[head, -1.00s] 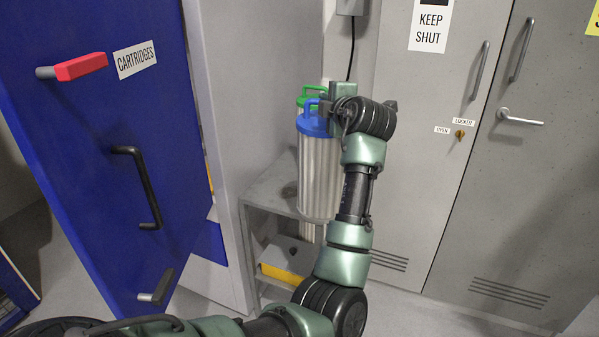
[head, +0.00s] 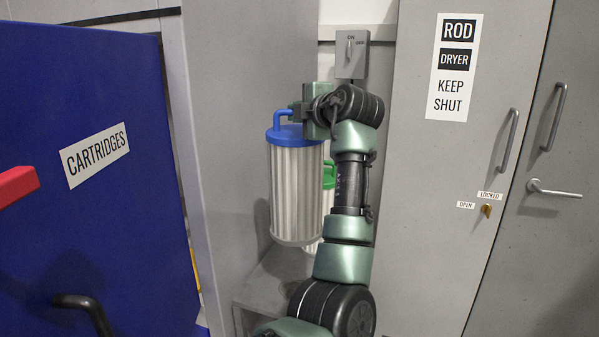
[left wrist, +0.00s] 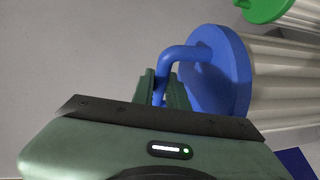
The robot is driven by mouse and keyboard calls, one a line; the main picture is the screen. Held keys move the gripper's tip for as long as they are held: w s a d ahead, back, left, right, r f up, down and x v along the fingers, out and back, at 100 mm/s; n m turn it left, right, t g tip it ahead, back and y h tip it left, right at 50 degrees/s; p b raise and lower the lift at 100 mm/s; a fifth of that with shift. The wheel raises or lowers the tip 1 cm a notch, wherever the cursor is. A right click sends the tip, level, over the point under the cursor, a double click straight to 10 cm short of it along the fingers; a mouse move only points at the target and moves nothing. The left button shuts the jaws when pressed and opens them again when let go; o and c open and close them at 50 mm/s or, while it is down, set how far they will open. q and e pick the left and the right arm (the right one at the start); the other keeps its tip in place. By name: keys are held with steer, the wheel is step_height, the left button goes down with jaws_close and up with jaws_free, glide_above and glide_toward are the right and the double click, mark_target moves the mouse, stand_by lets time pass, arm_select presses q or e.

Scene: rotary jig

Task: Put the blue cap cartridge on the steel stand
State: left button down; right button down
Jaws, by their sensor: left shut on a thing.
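The blue cap cartridge (head: 296,195) is a pale pleated cylinder with a blue cap and a blue loop handle. It hangs upright from my left gripper (head: 303,113), which is shut on the handle. In the left wrist view the fingers (left wrist: 166,92) close around the blue handle (left wrist: 180,55), beside the blue cap (left wrist: 222,70). The steel stand (head: 268,284) is a grey metal frame low in the head view, partly hidden by my arm. The cartridge's bottom is in front of or above its top; I cannot tell the gap. My right gripper is not in view.
A green cap cartridge (head: 329,175) is behind the blue one, partly hidden by my arm; it also shows in the left wrist view (left wrist: 268,8). The open blue door (head: 90,215) fills the left. A grey cabinet wall (head: 225,130) and rod dryer locker (head: 440,190) flank the stand.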

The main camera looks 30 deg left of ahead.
mark_target(297, 191)
arm_select(q)
steer(key=shift+s+d+f, duration=0.1)
steer(key=shift+d+f, duration=0.05)
steer(key=shift+f, duration=0.1)
step_height(297, 191, down, 19)
steer(key=p, duration=0.3)
steer(key=shift+r, duration=0.1)
steer(key=c, duration=1.6)
jaws_free()
steer(key=shift+f, duration=0.3)
steer(key=shift+c, duration=0.2)
steer(key=shift+o, duration=1.2)
steer(key=shift+s+r, duration=0.1)
